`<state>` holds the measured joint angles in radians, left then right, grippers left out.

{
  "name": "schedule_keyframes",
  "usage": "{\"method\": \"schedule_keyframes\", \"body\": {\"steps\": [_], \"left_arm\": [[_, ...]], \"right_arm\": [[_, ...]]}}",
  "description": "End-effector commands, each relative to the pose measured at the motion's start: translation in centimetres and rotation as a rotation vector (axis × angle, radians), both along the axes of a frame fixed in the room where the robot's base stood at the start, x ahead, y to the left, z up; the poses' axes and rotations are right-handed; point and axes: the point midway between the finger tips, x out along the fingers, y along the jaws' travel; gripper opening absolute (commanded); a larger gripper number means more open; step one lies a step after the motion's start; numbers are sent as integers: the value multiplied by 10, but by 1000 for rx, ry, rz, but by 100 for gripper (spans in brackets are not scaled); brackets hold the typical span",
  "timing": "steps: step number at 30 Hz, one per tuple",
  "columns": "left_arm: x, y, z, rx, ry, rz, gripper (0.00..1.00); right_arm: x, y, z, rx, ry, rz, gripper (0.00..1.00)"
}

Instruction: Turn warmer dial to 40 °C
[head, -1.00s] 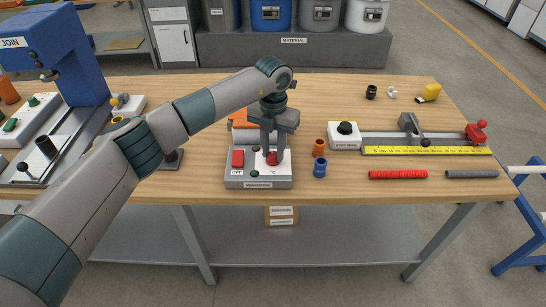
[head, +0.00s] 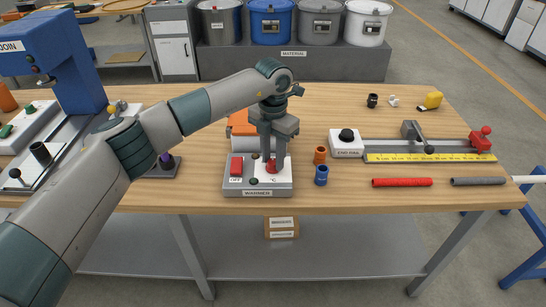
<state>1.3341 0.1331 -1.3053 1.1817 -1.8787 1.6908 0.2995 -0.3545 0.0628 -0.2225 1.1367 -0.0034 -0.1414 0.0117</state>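The warmer (head: 257,187) is a grey box with a white top near the table's front edge, labelled WARMER. A red switch (head: 236,166) marked OFF is on its left side. The red dial (head: 272,167) is on its right side, with a °C mark by it. My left gripper (head: 272,160) points straight down over the dial, its fingers at the dial's sides. The fingers look closed around the dial, and they partly hide it. The dial's setting is too small to read. My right gripper is not in view.
An orange block (head: 241,124) stands behind the warmer. Orange (head: 320,155) and blue (head: 321,176) fittings stand to its right. Farther right are the end ring unit (head: 346,143), a yellow ruler (head: 430,158), a red tube (head: 402,182) and a grey tube (head: 478,181).

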Motion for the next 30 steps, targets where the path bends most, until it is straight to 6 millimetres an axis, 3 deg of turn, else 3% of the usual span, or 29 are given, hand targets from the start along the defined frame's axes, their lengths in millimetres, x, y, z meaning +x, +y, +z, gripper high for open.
{"method": "schedule_keyframes", "body": {"steps": [17, 23, 30], "left_arm": [[0, 0, 8, -1, -1, 1, 44], [1, 0, 33, -1, -3, 1, 44], [1, 0, 79, -1, -4, 1, 44]], "right_arm": [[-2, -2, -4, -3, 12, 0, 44], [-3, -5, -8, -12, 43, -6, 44], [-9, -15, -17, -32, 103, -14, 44]]}}
